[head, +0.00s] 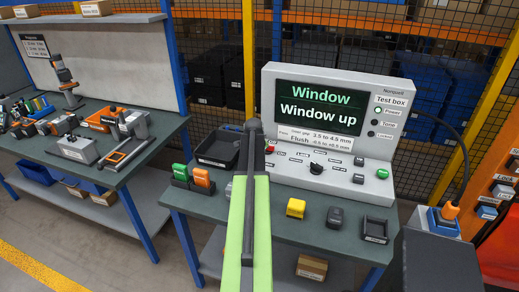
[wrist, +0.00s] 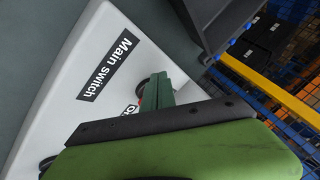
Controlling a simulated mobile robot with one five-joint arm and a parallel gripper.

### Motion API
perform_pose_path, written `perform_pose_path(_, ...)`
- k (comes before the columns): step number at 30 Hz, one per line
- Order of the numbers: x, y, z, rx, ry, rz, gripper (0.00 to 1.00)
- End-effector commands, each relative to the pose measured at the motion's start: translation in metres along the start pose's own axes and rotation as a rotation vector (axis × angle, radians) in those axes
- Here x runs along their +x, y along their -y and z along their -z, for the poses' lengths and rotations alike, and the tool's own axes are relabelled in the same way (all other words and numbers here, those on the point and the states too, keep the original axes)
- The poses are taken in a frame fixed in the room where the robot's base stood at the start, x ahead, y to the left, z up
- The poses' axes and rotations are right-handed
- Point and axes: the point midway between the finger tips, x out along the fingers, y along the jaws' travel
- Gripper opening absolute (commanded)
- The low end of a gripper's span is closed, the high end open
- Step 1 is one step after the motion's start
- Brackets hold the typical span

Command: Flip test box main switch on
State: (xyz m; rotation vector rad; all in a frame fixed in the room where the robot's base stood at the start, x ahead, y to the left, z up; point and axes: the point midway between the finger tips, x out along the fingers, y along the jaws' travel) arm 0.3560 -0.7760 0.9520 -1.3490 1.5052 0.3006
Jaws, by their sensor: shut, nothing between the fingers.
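The test box (head: 310,165) is a light grey console on the green bench, its screen (head: 308,107) lit with "Window / Window up". A green power lamp (head: 378,111) shows on its right side. In the wrist view, the "Main switch" label (wrist: 108,65) is on the box's pale panel. Beside it, the main switch (wrist: 142,98) shows only as a dark round edge with a red sliver; my gripper (wrist: 162,92) covers most of it. I cannot tell its position or whether they touch. In the head view, my gripper (head: 254,126) is shut and empty at the box's left end.
A black tray (head: 215,150) stands left of the box. Orange and green connectors (head: 202,178), a yellow block (head: 296,207) and a dark block (head: 335,217) lie along the bench front. A green button (head: 382,173) and a knob (head: 316,168) are on the panel.

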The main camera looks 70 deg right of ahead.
Motion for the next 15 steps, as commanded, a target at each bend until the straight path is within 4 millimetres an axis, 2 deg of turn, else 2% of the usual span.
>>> perform_pose_path(4, -0.025, -0.017, -0.025, -0.001, 0.004, -0.004, 0.0)
perform_pose_path(6, -0.047, -0.003, -0.022, -0.002, 0.003, -0.005, 0.0)
perform_pose_path(9, -0.068, 0.009, -0.026, -0.001, 0.003, -0.007, 0.0)
perform_pose_path(15, -0.098, 0.026, -0.035, 0.0, 0.002, -0.009, 0.0)
